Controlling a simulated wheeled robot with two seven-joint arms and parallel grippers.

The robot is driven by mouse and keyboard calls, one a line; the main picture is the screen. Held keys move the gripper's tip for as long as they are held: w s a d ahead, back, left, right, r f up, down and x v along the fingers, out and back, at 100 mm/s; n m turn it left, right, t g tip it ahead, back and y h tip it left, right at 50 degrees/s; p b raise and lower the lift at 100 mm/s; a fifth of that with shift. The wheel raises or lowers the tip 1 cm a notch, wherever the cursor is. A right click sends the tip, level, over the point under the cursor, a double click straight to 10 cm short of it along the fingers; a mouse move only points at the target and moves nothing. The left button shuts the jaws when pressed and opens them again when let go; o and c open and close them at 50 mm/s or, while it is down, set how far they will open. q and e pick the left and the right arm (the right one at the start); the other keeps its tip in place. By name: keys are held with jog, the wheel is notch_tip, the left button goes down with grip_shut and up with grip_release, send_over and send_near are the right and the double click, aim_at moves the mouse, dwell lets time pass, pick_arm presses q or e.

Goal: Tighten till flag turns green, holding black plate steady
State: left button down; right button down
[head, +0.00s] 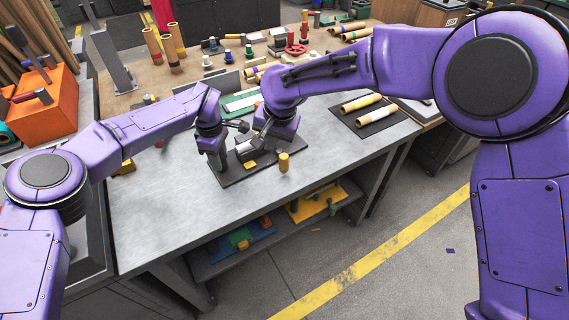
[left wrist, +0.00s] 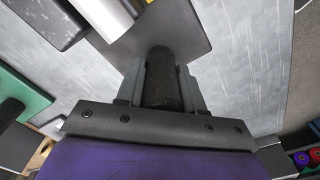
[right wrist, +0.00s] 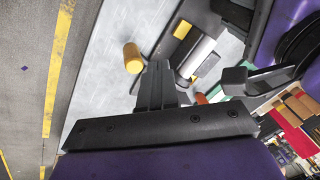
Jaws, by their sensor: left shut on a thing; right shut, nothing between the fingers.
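The black plate (head: 232,178) lies flat on the grey bench. It carries a silver cylinder (right wrist: 196,56) and a small yellow block (head: 250,165). My left gripper (left wrist: 160,75) is shut on a black upright post (left wrist: 160,60) at one end of the plate. My right gripper (right wrist: 157,70) is shut and empty, close to the silver cylinder. A small orange-red piece (right wrist: 201,98) shows beside the fingers in the right wrist view; I cannot tell whether it is the flag. No green flag is clear to me. My arms hide part of the fixture in the head view.
A green board (head: 240,102) lies behind. A dark mat with rolls (head: 368,115) is at the right. The front left of the bench (head: 160,210) is clear.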

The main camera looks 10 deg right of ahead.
aim_at(284, 157)
jog(key=f, duration=0.8)
jog(key=shift+a+f, duration=0.2)
jog(key=shift+f, duration=0.15)
jog(key=shift+d, duration=0.1)
dwell(1.5)
jog(key=shift+w+d, duration=0.25)
jog(key=shift+d, duration=0.4)
jog(key=shift+w+d, duration=0.25)
jog(key=shift+d, duration=0.4)
jog(key=shift+w+d, duration=0.25)
jog(key=shift+d, duration=0.4)
jog(key=shift+a, duration=0.15)
jog(key=shift+r, duration=0.15)
